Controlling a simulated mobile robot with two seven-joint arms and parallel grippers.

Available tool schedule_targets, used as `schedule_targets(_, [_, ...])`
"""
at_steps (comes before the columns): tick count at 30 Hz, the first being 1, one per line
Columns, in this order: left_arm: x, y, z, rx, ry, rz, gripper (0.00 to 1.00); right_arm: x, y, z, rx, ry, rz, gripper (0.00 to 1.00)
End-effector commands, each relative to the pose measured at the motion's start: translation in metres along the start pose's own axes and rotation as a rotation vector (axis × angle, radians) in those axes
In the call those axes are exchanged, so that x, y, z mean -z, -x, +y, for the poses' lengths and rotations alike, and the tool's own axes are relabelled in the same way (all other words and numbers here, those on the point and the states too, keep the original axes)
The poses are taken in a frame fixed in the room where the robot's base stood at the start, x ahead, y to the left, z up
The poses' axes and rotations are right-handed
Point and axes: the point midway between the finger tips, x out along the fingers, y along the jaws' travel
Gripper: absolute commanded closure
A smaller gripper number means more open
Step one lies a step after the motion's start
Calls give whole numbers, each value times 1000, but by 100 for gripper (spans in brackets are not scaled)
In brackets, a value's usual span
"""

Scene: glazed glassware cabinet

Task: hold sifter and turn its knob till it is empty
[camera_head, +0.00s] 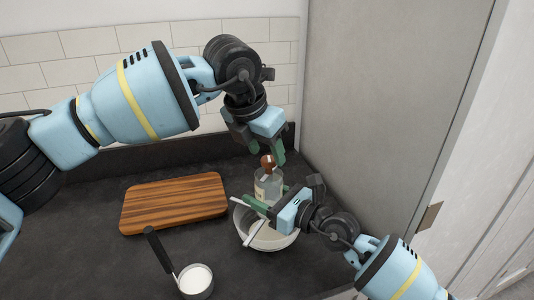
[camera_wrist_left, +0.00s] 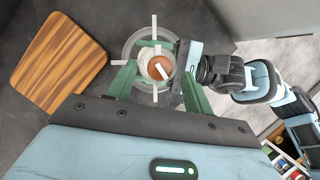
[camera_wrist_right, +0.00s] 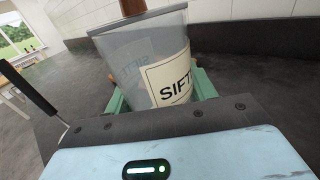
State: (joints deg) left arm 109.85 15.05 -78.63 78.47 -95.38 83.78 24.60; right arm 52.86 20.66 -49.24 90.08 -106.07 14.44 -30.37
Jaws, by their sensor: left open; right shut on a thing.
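The sifter (camera_head: 268,186) is a clear cup with a cream label, upright over a white bowl (camera_head: 284,240). In the right wrist view the sifter (camera_wrist_right: 145,60) stands between the green fingers, its label reading "SIFT". My right gripper (camera_head: 262,205) is shut on the sifter from the right. The brown knob (camera_head: 267,162) is on top of the sifter. My left gripper (camera_head: 268,156) is above, pointing down, open around or just over the knob. In the left wrist view the knob (camera_wrist_left: 160,67) lies between the left fingers (camera_wrist_left: 158,80). Contact cannot be told. The sifter's contents are unclear.
A striped wooden board (camera_head: 175,203) lies on the dark counter at left. A dark-handled cup of white powder (camera_head: 196,280) stands in front of it. A grey panel (camera_head: 385,90) rises close on the right, and a tiled wall (camera_head: 60,60) stands behind.

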Motion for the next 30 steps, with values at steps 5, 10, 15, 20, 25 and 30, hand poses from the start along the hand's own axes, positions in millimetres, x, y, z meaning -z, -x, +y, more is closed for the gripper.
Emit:
schedule_targets(5, [0, -15, 0, 1, 1, 0, 48, 0, 0, 0, 0, 0, 0, 74])
schedule_targets(10, [0, -18, 0, 0, 1, 0, 48, 0, 0, 0, 0, 0, 0, 74])
schedule_targets(15, [0, -18, 0, 0, 0, 0, 48, 0, 0, 0, 0, 0, 0, 74])
schedule_targets(20, [0, -18, 0, 0, 0, 0, 68, 0, 0, 0, 0, 0, 0, 74])
schedule_targets(25, [0, -18, 0, 0, 0, 0, 90, 0, 0, 0, 0, 0, 0, 74])
schedule_targets(30, [0, -18, 0, 3, -4, 0, 93, 0, 0, 0, 0, 0, 0, 74])
